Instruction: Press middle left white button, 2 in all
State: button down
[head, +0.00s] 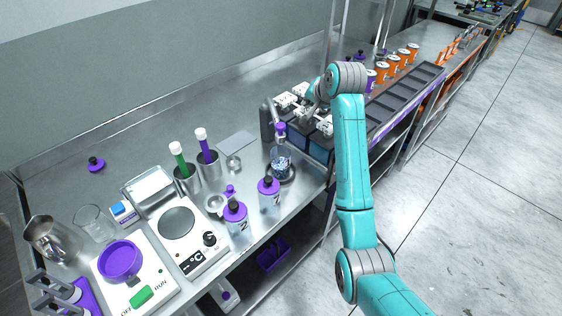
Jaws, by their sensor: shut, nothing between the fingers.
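A group of dark blue boxes (319,146) with small white parts on top stands at the middle of the steel bench, beyond the glass beaker. White parts show at the left (285,100), at the back (300,88) and at the front right (326,128). I cannot tell which of them is the middle left button. My teal arm reaches over the boxes from the right. My gripper (304,115) is small and grey here, shut and empty, low over the white parts. Whether it touches a button cannot be seen.
A beaker (282,162) stands under a dark dispenser (267,122) left of the boxes. Two purple-capped bottles (236,217) (269,193), a hotplate (178,224) and steel cups stand nearer. A long black tray (408,98) and orange jars line the right. Floor at right is clear.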

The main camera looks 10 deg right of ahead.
aim_at(307, 111)
jog(key=shift+r, duration=3.05)
